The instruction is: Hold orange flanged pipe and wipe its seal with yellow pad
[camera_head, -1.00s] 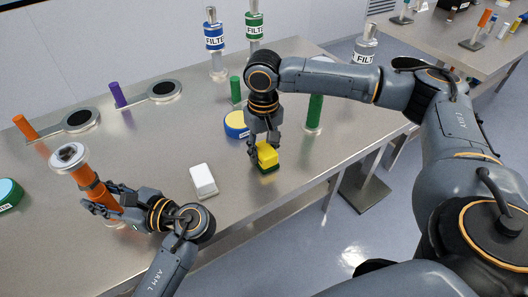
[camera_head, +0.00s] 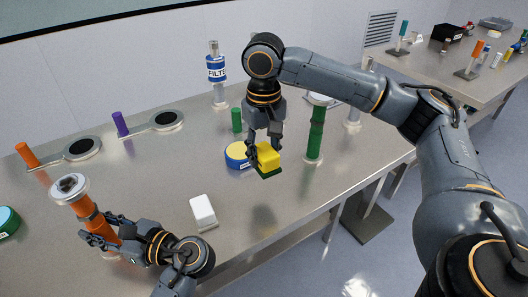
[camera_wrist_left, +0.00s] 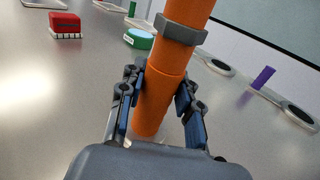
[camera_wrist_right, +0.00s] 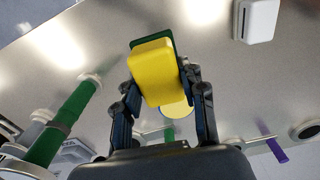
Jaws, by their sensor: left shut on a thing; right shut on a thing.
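The orange flanged pipe (camera_head: 88,215) stands upright with a slight tilt at the left of the bench, a metal flange with a dark-centred opening at its top. My left gripper (camera_head: 103,236) is shut around its lower part; the left wrist view shows a finger on each side of the orange tube (camera_wrist_left: 160,95). My right gripper (camera_head: 262,150) is shut on the yellow pad (camera_head: 268,158), which has a dark green underside, and holds it above the bench. The pad also fills the middle of the right wrist view (camera_wrist_right: 155,75). The pipe's seal is too small to tell.
A white block (camera_head: 203,210) lies between the two grippers. A blue and yellow round tin (camera_head: 236,156) sits behind the pad. A green flanged pipe (camera_head: 316,135) stands to the right, a filter bottle (camera_head: 217,75) at the back.

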